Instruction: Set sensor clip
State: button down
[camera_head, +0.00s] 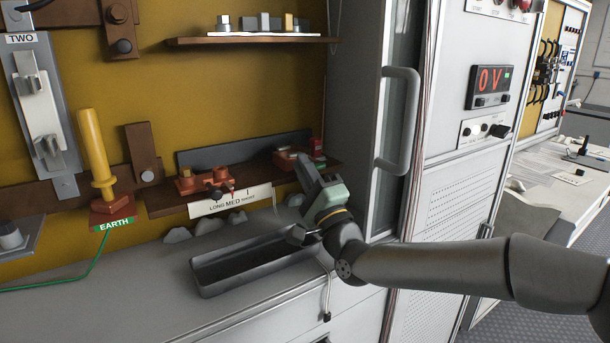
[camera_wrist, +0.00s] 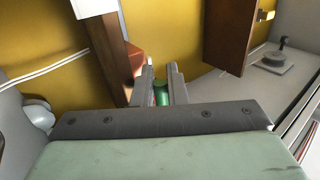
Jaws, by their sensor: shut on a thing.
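My gripper (camera_head: 305,168) is at the right end of the lower brown shelf (camera_head: 163,203), with its fingers pointing up and left. In the wrist view my gripper (camera_wrist: 162,80) has a small green cylindrical piece (camera_wrist: 161,94) between its two fingers and is shut on it. I cannot tell whether this piece is the sensor clip. A red block (camera_head: 287,158) sits on the shelf beside the fingertips. Red clamp-like holders (camera_head: 206,181) stand further left, above a label reading LONG, MED, SHORT (camera_head: 230,201). The fingers partly hide the shelf end.
A grey open tray (camera_head: 208,290) lies on the bench below the shelf. A thin cable with a plug (camera_head: 327,316) hangs over the bench edge. A cabinet door handle (camera_head: 402,120) stands close right of my gripper. A yellow earth handle (camera_head: 95,150) is at left.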

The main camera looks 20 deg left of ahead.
jog(key=shift+f+n+g+y, duration=0.1)
jog(key=shift+n+g+y, duration=0.2)
jog(key=shift+n+g, duration=0.15)
jog(key=c, duration=1.5)
grip_release()
jog(key=shift+t, duration=0.25)
